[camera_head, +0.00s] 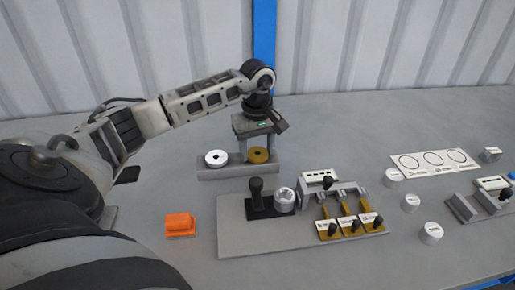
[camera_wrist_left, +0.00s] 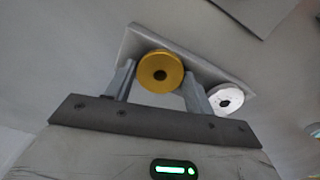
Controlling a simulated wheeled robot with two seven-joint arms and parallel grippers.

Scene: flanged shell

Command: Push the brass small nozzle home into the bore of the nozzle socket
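The brass small nozzle (camera_head: 258,155), a gold disc with a dark centre hole, sits on a grey rack beneath my left gripper. My left gripper (camera_head: 254,147) points down over it. In the left wrist view the nozzle (camera_wrist_left: 148,80) lies between the two fingertips (camera_wrist_left: 160,72); the fingers look spread, with slim gaps at its sides. A silver round cup-like part (camera_head: 284,200) stands on the grey base plate; I cannot tell whether it is the nozzle socket. My right gripper is not in view.
A white ring (camera_head: 216,158) sits left of the nozzle on the same rack (camera_head: 212,174). The base plate (camera_head: 245,235) carries a black knobbed part (camera_head: 256,194) and several brass clamps. An orange block (camera_head: 180,225) lies at front left. White cylinders stand at right.

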